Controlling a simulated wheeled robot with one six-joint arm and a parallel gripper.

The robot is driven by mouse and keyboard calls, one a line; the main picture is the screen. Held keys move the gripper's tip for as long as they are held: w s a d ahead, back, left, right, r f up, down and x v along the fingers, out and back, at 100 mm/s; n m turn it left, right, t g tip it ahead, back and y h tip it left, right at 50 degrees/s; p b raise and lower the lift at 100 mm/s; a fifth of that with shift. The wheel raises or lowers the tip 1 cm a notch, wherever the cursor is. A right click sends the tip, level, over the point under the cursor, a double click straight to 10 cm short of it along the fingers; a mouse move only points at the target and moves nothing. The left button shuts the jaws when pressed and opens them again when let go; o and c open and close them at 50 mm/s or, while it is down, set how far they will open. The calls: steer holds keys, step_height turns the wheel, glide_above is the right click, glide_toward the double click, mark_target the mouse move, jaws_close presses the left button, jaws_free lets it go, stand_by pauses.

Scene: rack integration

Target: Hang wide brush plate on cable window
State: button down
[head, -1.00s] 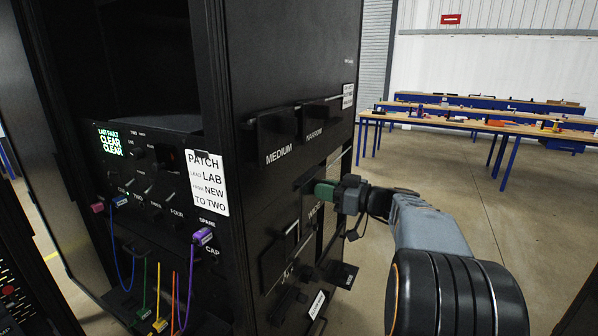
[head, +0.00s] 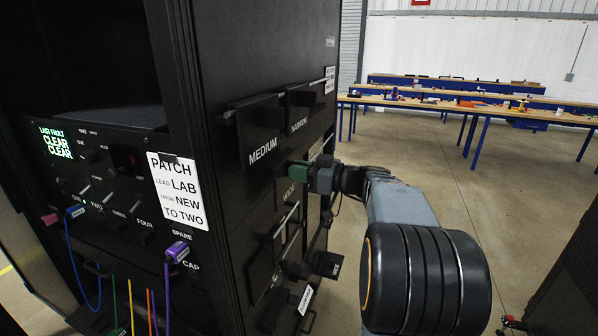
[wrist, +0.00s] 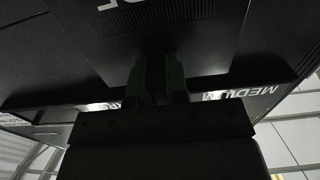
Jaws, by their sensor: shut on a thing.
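The wide brush plate (head: 283,199) is dark and marked WIDE, in front of the rack's side panel in the head view. It also fills the upper wrist view (wrist: 105,45), where part of its lettering shows. My gripper (head: 298,170) has green fingertips and is shut on the plate's upper part; it also shows in the wrist view (wrist: 156,82). The plate hangs roughly upright below the MEDIUM plate (head: 258,128). I cannot tell whether it touches the panel. I cannot pick out the cable window clearly; the plate and gripper cover part of that side.
The MEDIUM and NARROW (head: 303,104) plates hang above on the rack side (head: 240,60). Handles and small black fittings (head: 294,270) stick out below. Coloured cables (head: 168,290) hang at the rack front.

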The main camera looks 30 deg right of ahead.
mark_target(289, 190)
steer(key=shift+f+b, duration=0.2)
steer(key=shift+b, duration=0.45)
steer(key=shift+f+b, duration=0.25)
steer(key=shift+b, duration=0.3)
step_height(289, 190, down, 5)
steer(key=b, duration=0.7)
steer(key=shift+b, duration=0.4)
steer(key=shift+d, duration=0.1)
steer(key=shift+s+f, duration=0.1)
steer(key=shift+f, duration=0.1)
steer(key=s+d+f+b, duration=0.9)
steer(key=s+d+b, duration=0.2)
steer(key=b, duration=0.3)
steer(key=b+x, duration=0.2)
steer(key=x, duration=0.9)
steer(key=shift+r+b, duration=0.15)
steer(key=shift+b, duration=0.15)
steer(key=shift+b+x, duration=0.5)
steer(key=shift+x, duration=1.8)
